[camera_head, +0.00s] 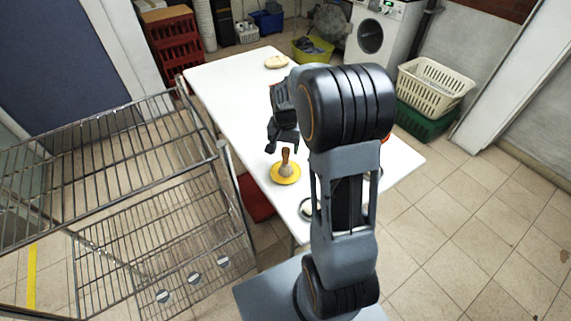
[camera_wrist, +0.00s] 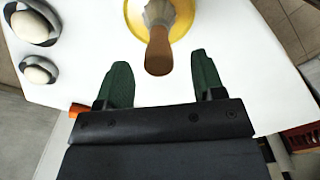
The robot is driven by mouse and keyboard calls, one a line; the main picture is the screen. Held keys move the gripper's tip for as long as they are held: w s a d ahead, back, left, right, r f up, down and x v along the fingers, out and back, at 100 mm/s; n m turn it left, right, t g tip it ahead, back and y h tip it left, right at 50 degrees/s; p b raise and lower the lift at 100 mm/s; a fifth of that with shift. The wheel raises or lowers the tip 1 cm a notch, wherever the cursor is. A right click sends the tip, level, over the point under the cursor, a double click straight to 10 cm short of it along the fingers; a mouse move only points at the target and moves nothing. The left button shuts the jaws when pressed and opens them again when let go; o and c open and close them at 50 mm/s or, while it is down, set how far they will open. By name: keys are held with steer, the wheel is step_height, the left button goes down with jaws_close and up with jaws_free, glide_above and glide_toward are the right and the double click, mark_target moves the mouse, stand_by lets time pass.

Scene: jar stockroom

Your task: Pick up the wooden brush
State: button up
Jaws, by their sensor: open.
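The wooden brush (camera_head: 286,164) stands upright on a round yellow dish (camera_head: 289,181) on the white table, its brown handle pointing up and its pale bristles down. In the wrist view the brush handle (camera_wrist: 159,50) reaches toward my gripper, with the yellow dish (camera_wrist: 184,18) behind it at the top. My gripper (camera_wrist: 159,80) is open and empty. Its two dark green fingers lie to either side of the handle's line, and the handle end is near the gap between the fingertips. In the head view my gripper (camera_head: 283,143) is just above the brush.
A pale oval thing (camera_head: 276,62) lies at the table's (camera_head: 230,85) far end. Two dark rings holding pale round things (camera_wrist: 35,27) (camera_wrist: 38,70) lie left in the wrist view. A wire rack (camera_head: 150,180) stands close to the table's left side. Crates and a washing machine (camera_head: 374,35) stand behind.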

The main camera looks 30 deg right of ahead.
mark_target(286, 156)
steer(key=shift+d+f, duration=0.1)
steer(key=shift+f, duration=2.45)
steer(key=shift+c, duration=0.3)
steer(key=c, duration=0.9)
